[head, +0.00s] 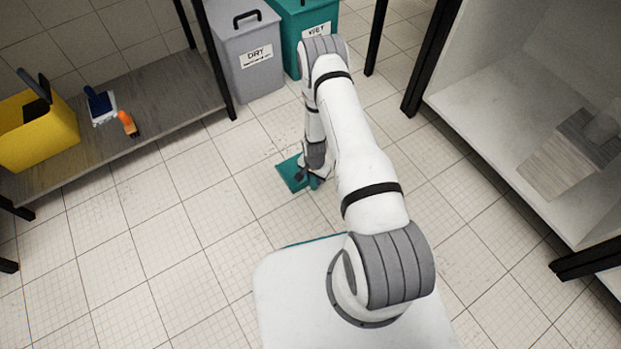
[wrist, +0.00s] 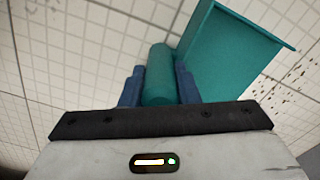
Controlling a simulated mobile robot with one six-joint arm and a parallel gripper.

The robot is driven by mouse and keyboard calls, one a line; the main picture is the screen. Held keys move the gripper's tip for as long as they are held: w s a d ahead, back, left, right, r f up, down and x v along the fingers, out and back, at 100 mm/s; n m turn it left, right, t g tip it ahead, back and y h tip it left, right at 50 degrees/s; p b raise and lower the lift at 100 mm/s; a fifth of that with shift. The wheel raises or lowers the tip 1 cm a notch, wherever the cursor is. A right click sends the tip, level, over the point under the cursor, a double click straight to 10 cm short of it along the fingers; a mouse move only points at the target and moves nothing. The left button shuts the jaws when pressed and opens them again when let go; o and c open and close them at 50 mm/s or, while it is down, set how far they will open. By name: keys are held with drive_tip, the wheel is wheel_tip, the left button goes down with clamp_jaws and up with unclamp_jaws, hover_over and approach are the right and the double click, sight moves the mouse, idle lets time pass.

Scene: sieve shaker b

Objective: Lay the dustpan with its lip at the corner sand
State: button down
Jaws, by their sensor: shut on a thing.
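The teal dustpan (head: 291,174) is at the floor in the middle of the head view, partly hidden by my arm. In the wrist view its pan (wrist: 232,45) reaches to the upper right and its round handle (wrist: 159,75) lies between the blue fingers. My gripper (wrist: 160,85) is shut on the handle. It also shows in the head view (head: 308,176), low over the floor. Dark specks of sand (wrist: 285,98) lie on the tiles beside the pan at the right of the wrist view. I cannot tell whether the pan touches the floor.
A grey DRY bin (head: 250,75) and a teal WET bin (head: 300,25) stand at the back. A low shelf (head: 165,95) at left holds a yellow box (head: 38,135), a blue-handled brush (head: 101,106) and an orange-handled tool (head: 128,124). A white cabinet (head: 490,125) stands right. Floor at left is clear.

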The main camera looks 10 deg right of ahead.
drive_tip(key=shift+f, duration=0.2)
drive_tip(key=c, duration=1.1)
unclamp_jaws()
drive_tip(key=shift+r, duration=0.2)
